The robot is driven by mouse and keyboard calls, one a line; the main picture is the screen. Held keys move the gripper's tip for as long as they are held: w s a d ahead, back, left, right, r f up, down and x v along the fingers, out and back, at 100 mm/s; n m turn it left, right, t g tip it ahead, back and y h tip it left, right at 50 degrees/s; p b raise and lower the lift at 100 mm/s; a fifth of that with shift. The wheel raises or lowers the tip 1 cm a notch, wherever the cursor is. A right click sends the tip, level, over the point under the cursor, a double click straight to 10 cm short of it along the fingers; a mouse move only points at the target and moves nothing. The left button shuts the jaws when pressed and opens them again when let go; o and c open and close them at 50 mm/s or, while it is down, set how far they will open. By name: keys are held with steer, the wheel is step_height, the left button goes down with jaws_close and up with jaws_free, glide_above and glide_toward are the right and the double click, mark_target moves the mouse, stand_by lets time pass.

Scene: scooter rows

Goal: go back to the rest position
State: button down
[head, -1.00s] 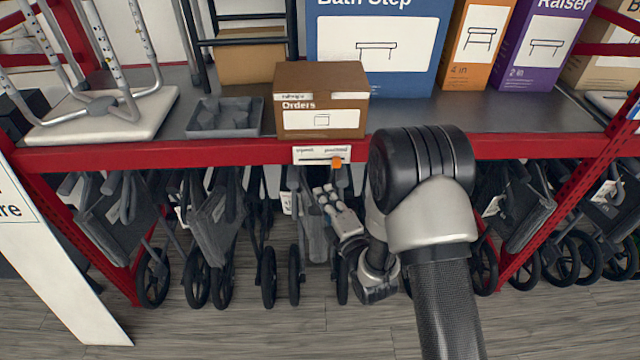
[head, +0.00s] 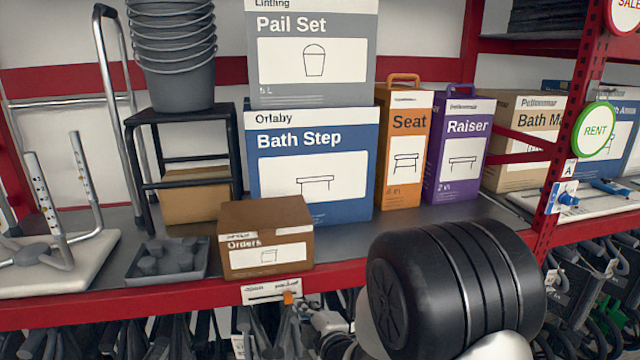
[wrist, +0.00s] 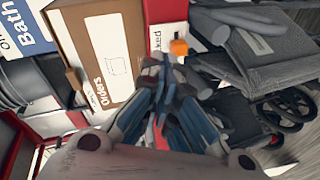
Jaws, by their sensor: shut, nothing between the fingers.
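My gripper (wrist: 165,95) is shut and empty in the wrist view, its fingertips together near the shelf's front edge. In the head view only a part of it shows low in the picture, below the slider label, with my black arm joint to the right of it. The brown Orders box (head: 265,238) stands on the shelf's front edge; it also shows in the wrist view (wrist: 112,50). Below it a white label strip with an orange slider (head: 288,298) sits on the red shelf rail; the orange piece also shows in the wrist view (wrist: 179,47).
The shelf holds a grey tray (head: 166,262), a blue Bath Step box (head: 312,205), an orange Seat box (head: 405,185) and a purple Raiser box (head: 460,190). A red upright (head: 572,160) stands at right.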

steer(key=s+d+r+m+g+h, duration=0.4)
steer(key=s+d+r+m+h, duration=0.1)
steer(key=s+d+r+m, duration=0.55)
steer(key=s+d+m+g, duration=0.2)
steer(key=s+d+m, duration=0.1)
steer(key=s, duration=0.9)
steer(key=s+d+m+g, duration=0.3)
steer(key=s+d+m, duration=0.1)
steer(key=s, duration=0.8)
steer(key=shift+r+m+h, duration=0.15)
steer(key=shift+m+h, duration=0.25)
steer(key=shift+m, duration=0.45)
